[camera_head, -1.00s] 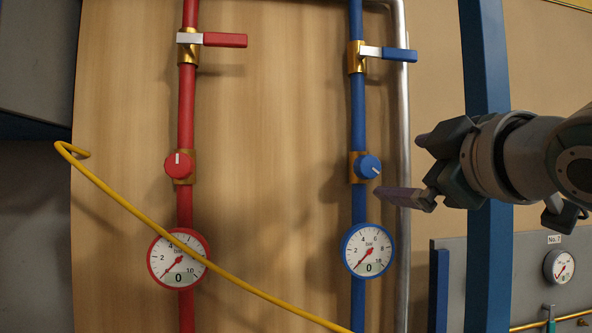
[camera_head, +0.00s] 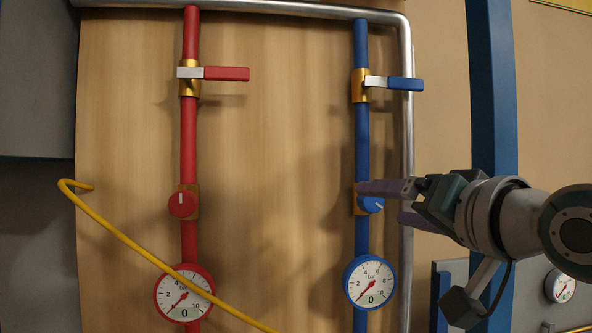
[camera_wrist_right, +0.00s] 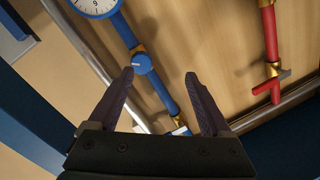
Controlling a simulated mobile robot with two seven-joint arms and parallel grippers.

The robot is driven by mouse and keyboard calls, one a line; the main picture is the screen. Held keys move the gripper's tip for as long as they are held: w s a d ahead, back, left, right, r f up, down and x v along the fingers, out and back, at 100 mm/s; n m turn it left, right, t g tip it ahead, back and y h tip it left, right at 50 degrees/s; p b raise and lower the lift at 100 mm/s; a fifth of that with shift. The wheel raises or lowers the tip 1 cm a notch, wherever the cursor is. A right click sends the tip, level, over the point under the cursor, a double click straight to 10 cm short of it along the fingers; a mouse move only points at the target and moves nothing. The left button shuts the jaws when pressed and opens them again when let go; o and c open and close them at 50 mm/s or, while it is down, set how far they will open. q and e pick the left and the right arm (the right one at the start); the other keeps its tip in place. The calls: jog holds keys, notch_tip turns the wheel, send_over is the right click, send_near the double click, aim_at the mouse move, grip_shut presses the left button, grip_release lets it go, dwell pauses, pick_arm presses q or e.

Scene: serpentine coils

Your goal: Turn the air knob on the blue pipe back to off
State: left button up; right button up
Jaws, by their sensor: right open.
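The blue air knob (camera_head: 372,204) sits on a brass fitting on the blue pipe (camera_head: 361,135). Its white mark is slanted, and the upper finger partly covers the fitting. My right gripper (camera_head: 386,205) comes in from the right, open, with one finger above the knob and the other below it. In the right wrist view the knob (camera_wrist_right: 142,63) shows just ahead of the open fingers (camera_wrist_right: 158,78), closer to the left finger. Whether a finger touches it I cannot tell. The blue gauge (camera_head: 370,283) below shows 0. My left gripper is not in view.
A red pipe (camera_head: 189,130) with its own knob (camera_head: 182,204), gauge (camera_head: 184,293) and lever (camera_head: 226,74) stands to the left. A blue lever (camera_head: 405,84) is above the knob. A yellow cable (camera_head: 130,238) crosses the red side. A metal pipe (camera_head: 407,150) runs right of the blue pipe.

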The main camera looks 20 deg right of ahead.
aim_at(374, 202)
jog(key=w+d+m+h+p, duration=0.1)
jog(key=w+m+p, duration=0.1)
jog(key=m, duration=0.8)
jog(key=w+d+m+h+p, duration=0.1)
jog(key=w+m, duration=0.3)
jog(key=m, duration=0.6)
jog(key=w+d+f+m+h+p, duration=0.1)
jog(key=w+d+m+p, duration=0.1)
jog(key=m, duration=0.9)
jog(key=shift+w+d+p, duration=0.1)
jog(key=shift+w+p, duration=0.25)
jog(key=shift+w, duration=0.05)
jog(key=shift+w+d+r, duration=0.1)
jog(key=shift+w+d, duration=0.05)
jog(key=shift+w, duration=0.45)
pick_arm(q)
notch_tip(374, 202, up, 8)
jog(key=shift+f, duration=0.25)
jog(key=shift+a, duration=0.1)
pick_arm(e)
grip_shut()
